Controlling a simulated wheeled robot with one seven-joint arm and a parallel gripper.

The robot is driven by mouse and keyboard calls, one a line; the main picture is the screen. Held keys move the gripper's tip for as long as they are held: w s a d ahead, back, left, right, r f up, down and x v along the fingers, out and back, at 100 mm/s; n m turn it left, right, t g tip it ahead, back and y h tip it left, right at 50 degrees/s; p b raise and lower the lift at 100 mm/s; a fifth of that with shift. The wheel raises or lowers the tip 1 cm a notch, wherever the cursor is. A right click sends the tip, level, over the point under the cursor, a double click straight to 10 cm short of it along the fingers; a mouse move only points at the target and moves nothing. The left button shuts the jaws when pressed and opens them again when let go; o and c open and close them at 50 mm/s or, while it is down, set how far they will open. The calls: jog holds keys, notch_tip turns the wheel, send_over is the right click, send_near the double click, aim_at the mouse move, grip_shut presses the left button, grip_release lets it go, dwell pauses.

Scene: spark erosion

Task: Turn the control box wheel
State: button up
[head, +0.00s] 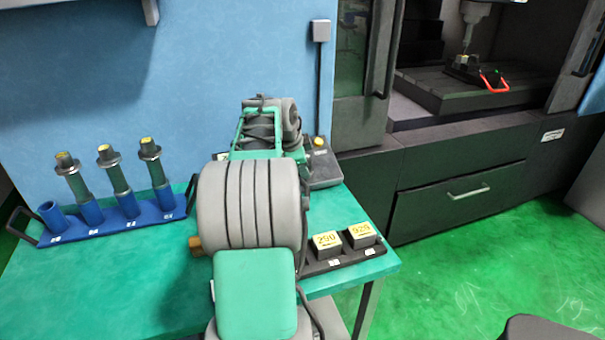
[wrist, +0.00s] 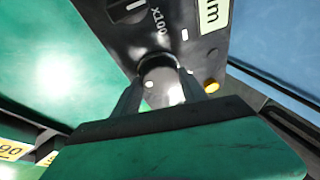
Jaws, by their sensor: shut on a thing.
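The control box (head: 326,168) is a dark box at the back of the green table in the head view, mostly hidden behind my arm. In the wrist view the box (wrist: 196,50) fills the upper middle, with a "x100" mark, a black knob (wrist: 126,9) and an amber button (wrist: 211,86). Its small round wheel (wrist: 155,66) has a shiny face, partly hidden by my fingers. My gripper (wrist: 162,86) is shut on the wheel, one finger on each side. The head view hides the fingertips behind my arm.
A blue rack (head: 110,224) with several upright cylinders stands at the table's left. A black tray (head: 345,258) with two yellow-labelled blocks lies at the right front. A blue wall (head: 230,60) rises behind the table. A dark machine (head: 450,190) stands to the right.

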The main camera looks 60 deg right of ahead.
jog(key=n+b, duration=0.2)
jog(key=n+t+h+b, duration=0.1)
jog(key=n+b, duration=0.1)
jog(key=shift+s+f+n+t, duration=0.15)
jog(key=shift+f+n+t, duration=0.05)
jog(key=shift+n+t, duration=0.1)
jog(key=shift+n+t+b, duration=0.7)
jog(key=shift+n+b, duration=0.35)
jog(key=shift+n, duration=1.05)
jog(key=o, duration=1.4)
jog(key=shift+s+a+r, duration=0.1)
jog(key=shift+a+r, duration=0.1)
jog(key=shift+r, duration=0.15)
jog(key=v, duration=0.7)
